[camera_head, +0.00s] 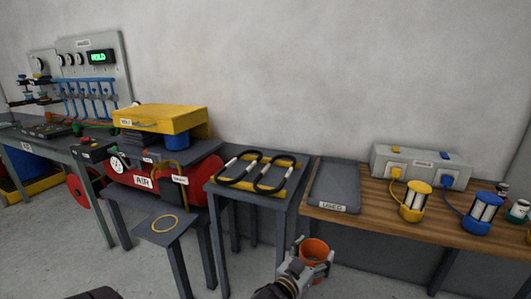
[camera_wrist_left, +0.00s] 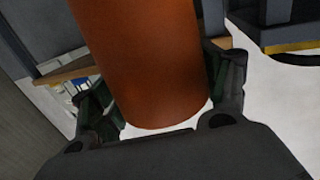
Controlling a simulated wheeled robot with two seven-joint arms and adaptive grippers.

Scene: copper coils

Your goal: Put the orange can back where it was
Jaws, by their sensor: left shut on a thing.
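The orange can (camera_head: 314,252) is an open-topped cylinder near the bottom middle of the head view, held in front of the tables. My left gripper (camera_head: 308,262) is shut around it. In the left wrist view the can (camera_wrist_left: 142,60) fills the middle, with the fingers of my left gripper (camera_wrist_left: 160,95) on both sides of it. My right gripper is not in view.
A dark table (camera_head: 300,198) holds black coils (camera_head: 240,170). A red air tank (camera_head: 130,190) stands left.

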